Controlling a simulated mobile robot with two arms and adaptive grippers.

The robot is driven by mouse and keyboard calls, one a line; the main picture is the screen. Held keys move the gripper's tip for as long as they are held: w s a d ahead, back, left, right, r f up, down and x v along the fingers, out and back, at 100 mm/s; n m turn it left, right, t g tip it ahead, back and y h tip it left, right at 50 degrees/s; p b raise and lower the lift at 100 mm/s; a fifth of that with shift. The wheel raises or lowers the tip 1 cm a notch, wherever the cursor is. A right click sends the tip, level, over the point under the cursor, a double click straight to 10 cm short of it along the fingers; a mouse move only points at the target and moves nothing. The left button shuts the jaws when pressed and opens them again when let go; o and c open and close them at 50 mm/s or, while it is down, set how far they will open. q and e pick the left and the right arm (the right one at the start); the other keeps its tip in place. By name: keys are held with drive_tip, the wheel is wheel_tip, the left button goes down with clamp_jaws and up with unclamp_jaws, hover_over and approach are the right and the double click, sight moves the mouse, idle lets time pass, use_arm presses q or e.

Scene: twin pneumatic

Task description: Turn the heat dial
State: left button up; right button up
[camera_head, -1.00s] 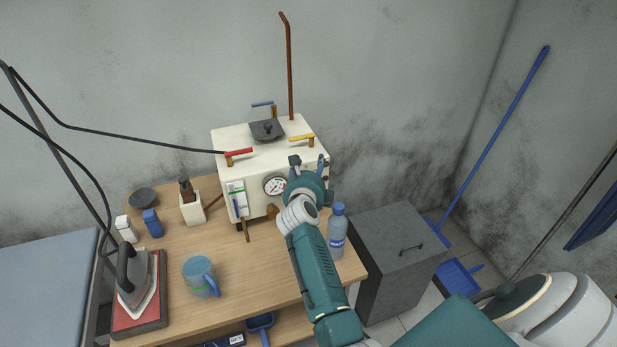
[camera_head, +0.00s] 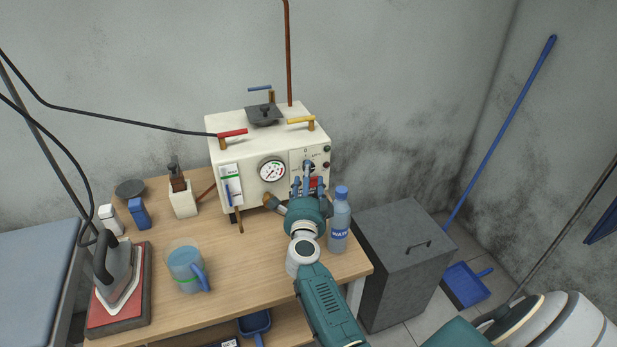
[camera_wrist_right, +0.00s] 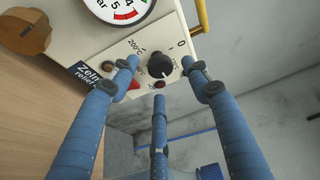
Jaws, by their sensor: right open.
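The heat dial is a black knob (camera_wrist_right: 160,65) on the white front panel of the boiler (camera_head: 255,190), with "200°C" and "0" printed around it. In the head view the dial (camera_head: 308,167) sits at the panel's right side, just beyond my fingertips. My right gripper (camera_head: 307,184) is open in front of the panel, its blue fingers pointing at the dial. In the right wrist view two fingertips lie to either side of the knob and the third below it. They look apart from it, though depth is hard to judge. My left gripper is out of view.
A round pressure gauge (camera_head: 271,170) and a brown knob (camera_wrist_right: 25,31) are left of the dial. A water bottle (camera_head: 340,220) stands close right of my gripper. A mug (camera_head: 185,268) and an iron (camera_head: 118,275) are on the table's left. A grey cabinet (camera_head: 400,265) stands right.

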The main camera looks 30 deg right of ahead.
drive_tip(key=shift+b+x, duration=0.3)
drive_tip(key=shift+x, duration=1.05)
drive_tip(key=c, duration=1.1)
drive_tip(key=shift+n+b, duration=0.45)
drive_tip(key=shift+n, duration=0.35)
drive_tip(key=shift+c, duration=0.2)
drive_tip(key=o, duration=1.1)
drive_tip(key=shift+o, duration=0.2)
